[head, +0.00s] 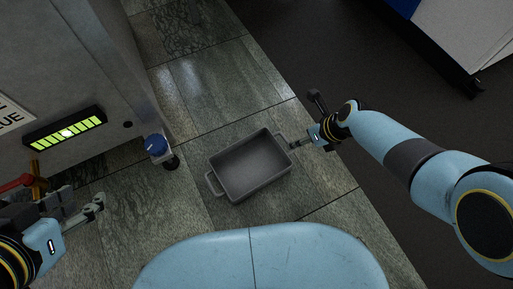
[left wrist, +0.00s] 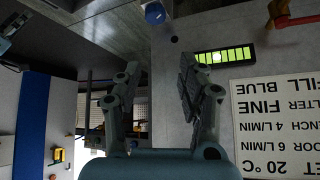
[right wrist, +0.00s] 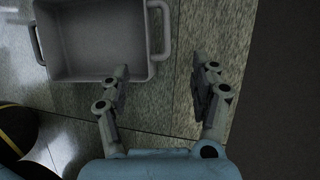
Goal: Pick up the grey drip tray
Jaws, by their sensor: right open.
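The grey drip tray (head: 250,166) is an empty rectangular pan with a loop handle at each end, lying on the tiled floor in the middle of the head view. In the right wrist view the tray (right wrist: 88,76) fills the upper left, and its near handle (right wrist: 166,32) lies ahead of the gap between the fingers. My right gripper (right wrist: 164,72) is open and empty, close to the tray's right handle in the head view; I cannot tell whether it touches. My left gripper (left wrist: 157,72) is open and empty, away from the tray, facing the grey machine.
A grey machine (head: 75,75) with a green lit bar (head: 66,130) stands at the left. A blue-topped knob (head: 155,145) is at its foot, near the tray. A dark floor strip (head: 330,60) runs along the right. Tiles around the tray are clear.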

